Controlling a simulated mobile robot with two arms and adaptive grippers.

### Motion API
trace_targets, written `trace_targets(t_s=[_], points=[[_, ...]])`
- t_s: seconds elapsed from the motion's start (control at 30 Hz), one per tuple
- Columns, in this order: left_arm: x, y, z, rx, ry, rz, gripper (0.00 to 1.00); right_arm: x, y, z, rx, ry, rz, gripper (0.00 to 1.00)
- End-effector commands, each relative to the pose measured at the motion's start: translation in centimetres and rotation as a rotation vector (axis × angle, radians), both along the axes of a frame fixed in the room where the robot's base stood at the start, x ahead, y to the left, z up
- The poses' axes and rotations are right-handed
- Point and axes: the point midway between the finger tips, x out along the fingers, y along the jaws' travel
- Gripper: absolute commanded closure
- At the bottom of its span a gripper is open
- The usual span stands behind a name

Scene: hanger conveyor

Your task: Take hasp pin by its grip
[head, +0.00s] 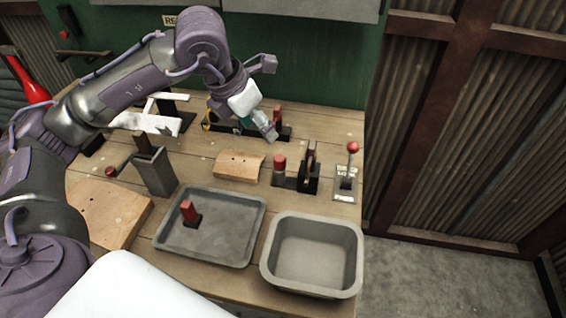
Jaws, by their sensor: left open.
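My left gripper (264,127) is open above the back part of the workbench, with its fingers pointing down and to the right. Just beyond its fingertips, a red upright grip (277,113) stands in a dark holder at the back of the bench. Whether the fingers touch it cannot be told. Another red-topped post (280,163) stands nearer, and a red block-like grip (188,210) stands in the grey tray. I cannot tell for certain which of these is the hasp pin. The left wrist and fingers hide part of the back holder. My right gripper is not in view.
A shallow grey tray (240,256) and a deep grey bin (353,272) are at the bench front. A wooden block (238,167), an upright dark box (157,174) and a red-knobbed lever (352,149) stand around. A green panel (322,70) rises behind.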

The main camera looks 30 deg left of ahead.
Motion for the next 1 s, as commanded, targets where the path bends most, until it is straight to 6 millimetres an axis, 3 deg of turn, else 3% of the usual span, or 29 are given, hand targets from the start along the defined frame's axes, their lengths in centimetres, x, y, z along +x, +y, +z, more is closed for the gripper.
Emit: trace_targets(t_s=[0.03, 0.17, 0.6, 0.77, 1.0], points=[[0.0, 0.0, -1.0, 0.000, 0.000, 0.000, 0.40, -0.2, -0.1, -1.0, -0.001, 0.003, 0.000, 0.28], [0.1, 0.0, -1.9, 0.000, 0.001, 0.000, 0.40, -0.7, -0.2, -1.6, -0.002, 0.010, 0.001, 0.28], [2.7, -1.1, -8.4, -0.001, 0.003, 0.000, 0.40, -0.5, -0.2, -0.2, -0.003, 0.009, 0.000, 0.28], [3.1, -1.2, -9.5, -0.001, 0.001, 0.000, 0.40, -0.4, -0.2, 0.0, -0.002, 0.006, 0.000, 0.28], [4.3, -1.7, -12.1, -0.001, 0.005, 0.000, 0.40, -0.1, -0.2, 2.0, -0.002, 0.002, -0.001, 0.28]])
